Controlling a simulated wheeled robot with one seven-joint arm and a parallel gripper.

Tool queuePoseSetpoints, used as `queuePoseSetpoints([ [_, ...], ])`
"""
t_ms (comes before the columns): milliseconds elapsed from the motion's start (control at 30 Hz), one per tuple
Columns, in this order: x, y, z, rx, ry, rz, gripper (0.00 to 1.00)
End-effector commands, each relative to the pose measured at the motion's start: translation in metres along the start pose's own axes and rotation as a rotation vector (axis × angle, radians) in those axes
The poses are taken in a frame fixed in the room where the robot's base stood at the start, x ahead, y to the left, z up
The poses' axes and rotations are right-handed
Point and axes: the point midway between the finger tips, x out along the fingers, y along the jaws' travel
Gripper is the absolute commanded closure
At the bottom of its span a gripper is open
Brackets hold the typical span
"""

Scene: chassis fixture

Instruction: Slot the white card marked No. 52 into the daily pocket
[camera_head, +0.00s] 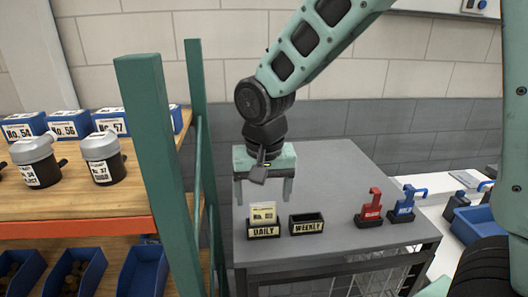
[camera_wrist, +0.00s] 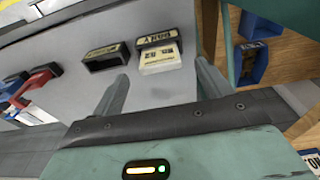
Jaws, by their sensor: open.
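A pale card with a dark printed label (camera_head: 262,211) stands upright in the daily pocket (camera_head: 264,232), its upper part showing above the black holder. Its number is too small to read surely. In the wrist view the card (camera_wrist: 160,62) shows at the daily pocket (camera_wrist: 156,41). My gripper (camera_head: 263,200) is open and empty above the card, its fingers pointing down, one to each side and apart from it. In the wrist view the gripper's fingers (camera_wrist: 162,70) frame the card with gaps on both sides.
The empty weekly pocket (camera_head: 307,224) stands just right of the daily pocket. A red device (camera_head: 371,207) and a blue device (camera_head: 405,204) stand farther right on the grey table (camera_head: 340,175). A green-posted shelf (camera_head: 158,150) with bins and canisters is close on the left.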

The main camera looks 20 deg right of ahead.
Motion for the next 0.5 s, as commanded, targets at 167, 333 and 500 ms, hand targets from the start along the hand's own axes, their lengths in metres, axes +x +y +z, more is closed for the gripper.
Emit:
queuePoseSetpoints([
  [167, -0.041, -0.001, -0.001, 0.002, 0.007, -0.005, 0.23],
  [333, -0.081, -0.001, -0.001, 0.001, 0.006, -0.004, 0.23],
  [500, -0.115, 0.000, 0.000, 0.002, 0.003, -0.003, 0.23],
])
